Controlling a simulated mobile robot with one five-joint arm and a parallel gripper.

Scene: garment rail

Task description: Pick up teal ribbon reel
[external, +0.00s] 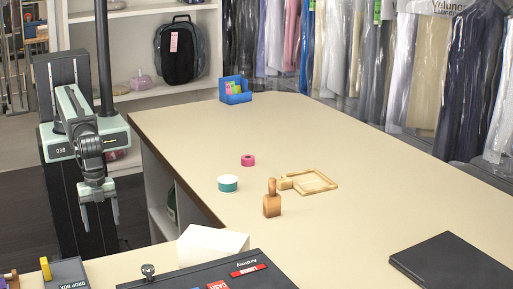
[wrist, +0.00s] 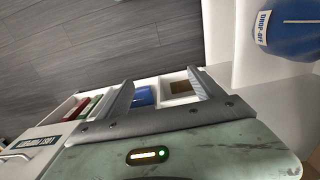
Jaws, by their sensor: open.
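The teal ribbon reel (external: 228,184) sits on the beige counter (external: 330,135), near its left edge, and has a white top. My gripper (external: 101,222) hangs at the left of the external view, beyond the counter's edge and well apart from the reel. It points down and is open, with nothing between its fingers. In the wrist view my gripper's two fingers (wrist: 162,88) are spread apart, over the floor and some low shelving. The reel is not in the wrist view.
A white block (external: 212,243) and a dark board (external: 215,275) are in front. A blue box (external: 235,91) stands at the back. A black folder (external: 452,263) lies at right.

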